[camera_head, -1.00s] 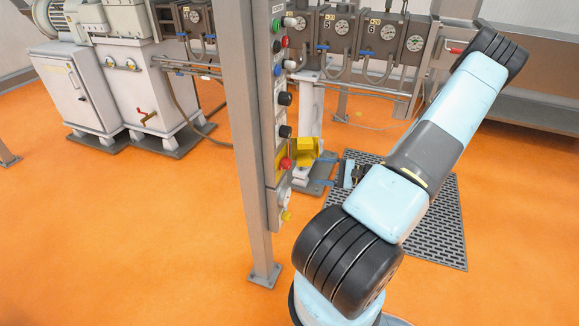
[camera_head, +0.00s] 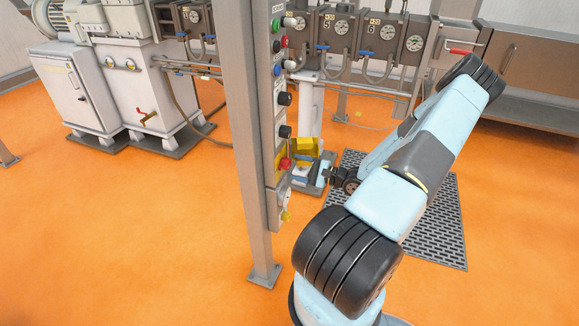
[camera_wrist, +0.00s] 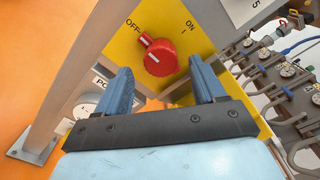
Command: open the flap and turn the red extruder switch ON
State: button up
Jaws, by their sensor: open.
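The red switch (camera_wrist: 158,57) sits on a yellow plate marked OFF and ON in the wrist view. Its white-marked handle points up-left towards OFF. The switch also shows as a red knob (camera_head: 285,164) low on the panel in the head view. The yellow flap (camera_head: 306,146) stands out from the panel there, leaving the switch uncovered. My gripper (camera_wrist: 161,66) is open, with one blue finger on either side of the switch's lower part in the picture. I cannot tell whether the fingers touch anything. In the head view, my gripper is close to the panel's right side.
A grey post (camera_head: 247,150) carries the panel with other knobs. Gauge boxes (camera_head: 340,30) and hoses are behind it. A dark floor grate (camera_head: 440,220) lies beneath my arm. A white cabinet (camera_head: 78,92) stands back left. Orange floor at left is clear.

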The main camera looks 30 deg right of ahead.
aim_at(290, 166)
jog(key=shift+x, duration=1.75)
jog(key=c, duration=0.9)
jog(key=shift+a, duration=0.25)
jog(key=shift+c, duration=0.7)
jog(key=shift+s+d, duration=0.1)
